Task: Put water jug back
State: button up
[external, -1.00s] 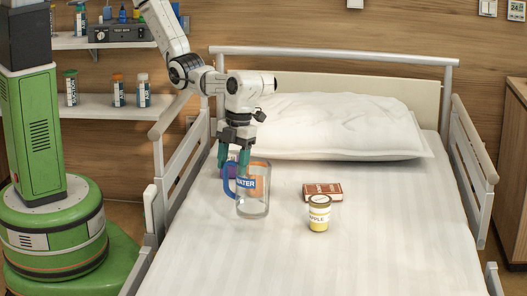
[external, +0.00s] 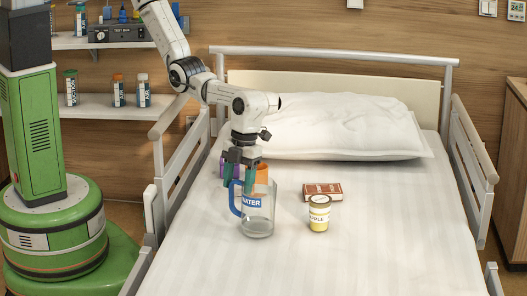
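The clear water jug (external: 258,222), with a blue handle (external: 235,199) and a blue WATER label, stands upright on the bed. My gripper (external: 239,179) points down at the jug's handle side, by the rim. Its two teal fingers are apart, with a gap between them. The fingers overlap the jug and handle in the picture, and I cannot tell whether they touch.
Behind the jug, partly hidden, are a purple thing (external: 238,172) and an orange one (external: 262,173). A yellow-labelled APPLE cup (external: 319,214) and a brown box (external: 323,191) stand to the right. A shelf (external: 100,105) holds bottles. The near bed (external: 330,265) is clear.

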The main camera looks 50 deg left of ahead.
jog(key=o, duration=0.4)
jog(key=shift+r, duration=0.15)
jog(key=r, duration=0.4)
jog(key=w+r+p, duration=0.1)
jog(key=r, duration=0.3)
jog(key=w+r+p, duration=0.1)
jog(key=r, duration=0.3)
jog(key=shift+d, duration=0.1)
jog(key=shift+o, duration=0.4)
